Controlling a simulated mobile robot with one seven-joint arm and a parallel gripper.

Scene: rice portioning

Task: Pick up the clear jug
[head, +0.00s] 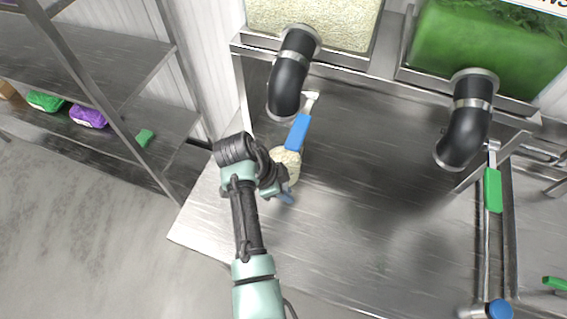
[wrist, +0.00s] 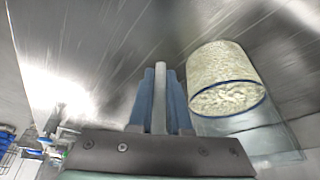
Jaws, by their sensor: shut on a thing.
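The clear jug (head: 290,161) stands on the steel table below the left black spout, partly hidden behind my gripper in the head view. It holds pale rice grains. In the wrist view the jug (wrist: 226,78) is at right, with rice in one part and a clear, empty part nearest the camera. My gripper (wrist: 161,78) has blue fingers shut on a pale upright bar beside the jug, which looks like its handle. The gripper (head: 285,197) also shows in the head view. I cannot tell whether the jug touches the table.
The left black spout (head: 287,82) with a blue-handled lever (head: 298,132) hangs close above the jug, under a rice bin (head: 315,22). A second spout (head: 465,130) with a green lever (head: 493,190) is at right. The middle of the table (head: 375,230) is clear.

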